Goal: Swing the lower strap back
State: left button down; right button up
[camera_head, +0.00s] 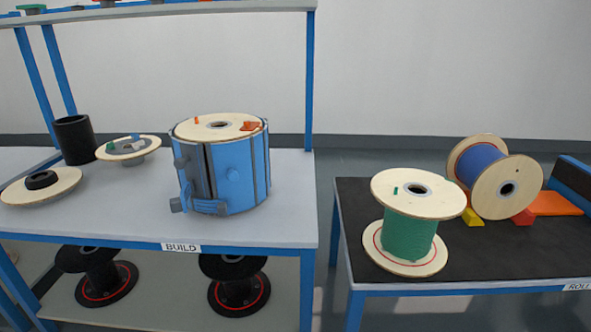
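A blue drum-shaped jacket (240,180) stands upright on the build table, with a wooden disc (190,128) on top. A dark vertical gap runs down its left front side. A lower blue strap (207,206) lies near the foot of the jacket's front, with a grey-blue block (177,205) at its left end. A grey knob (181,163) sticks out higher on the left. I cannot tell whether the lower strap is fastened. Neither of my grippers is in view.
The build table (120,215) also holds a black cylinder (74,140) and wooden flanges (50,190) at left. Black reels (235,290) stand on the shelf below. A gap separates it from the dark roll table (470,255), which holds a green spool (408,238) and a blue spool (478,164).

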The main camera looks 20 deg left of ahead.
aim_at(220, 207)
jog(key=j+u, duration=0.1)
jog(key=u, duration=1.3)
